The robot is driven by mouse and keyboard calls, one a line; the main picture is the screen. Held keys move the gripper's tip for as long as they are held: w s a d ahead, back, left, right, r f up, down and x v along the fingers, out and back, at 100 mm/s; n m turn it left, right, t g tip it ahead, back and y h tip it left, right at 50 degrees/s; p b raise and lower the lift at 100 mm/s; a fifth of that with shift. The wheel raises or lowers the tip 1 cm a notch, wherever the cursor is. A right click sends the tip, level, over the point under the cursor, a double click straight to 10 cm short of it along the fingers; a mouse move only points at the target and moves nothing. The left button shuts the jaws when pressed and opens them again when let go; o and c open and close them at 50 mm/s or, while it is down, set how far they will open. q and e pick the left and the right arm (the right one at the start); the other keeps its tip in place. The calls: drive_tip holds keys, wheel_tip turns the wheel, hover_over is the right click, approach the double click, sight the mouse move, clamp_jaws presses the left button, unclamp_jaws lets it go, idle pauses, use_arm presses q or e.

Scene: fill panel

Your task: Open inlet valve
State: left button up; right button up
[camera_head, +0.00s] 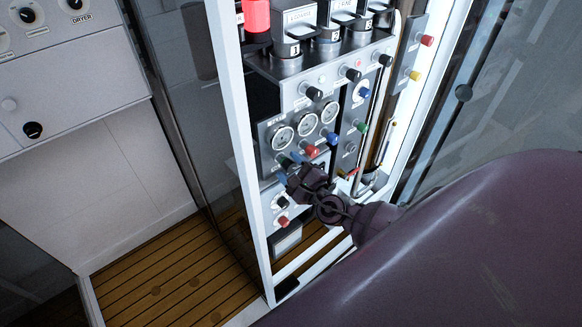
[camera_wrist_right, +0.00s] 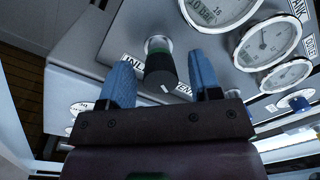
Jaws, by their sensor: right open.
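The inlet valve knob (camera_wrist_right: 159,68) is dark with a green band, beside a partly covered label starting "INL" on the grey panel. My right gripper (camera_wrist_right: 161,60) is open, its two blue fingers on either side of the knob. A gap shows between the knob and the right finger; whether the left finger touches it I cannot tell. My left gripper is not in view.
Round gauges (camera_head: 283,137) sit just above the gripper. A red knob (camera_head: 312,151), a blue knob (camera_head: 332,138) and a green knob (camera_head: 361,126) stick out nearby. A white frame post (camera_head: 240,150) stands left of the panel. The wooden floor (camera_head: 165,280) is clear.

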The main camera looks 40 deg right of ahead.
drive_tip(key=s+b, duration=0.2)
drive_tip(key=s, duration=0.8)
drive_tip(key=shift+s+d+f, duration=0.2)
drive_tip(key=shift+s+d, duration=0.1)
drive_tip(key=shift+s, duration=0.1)
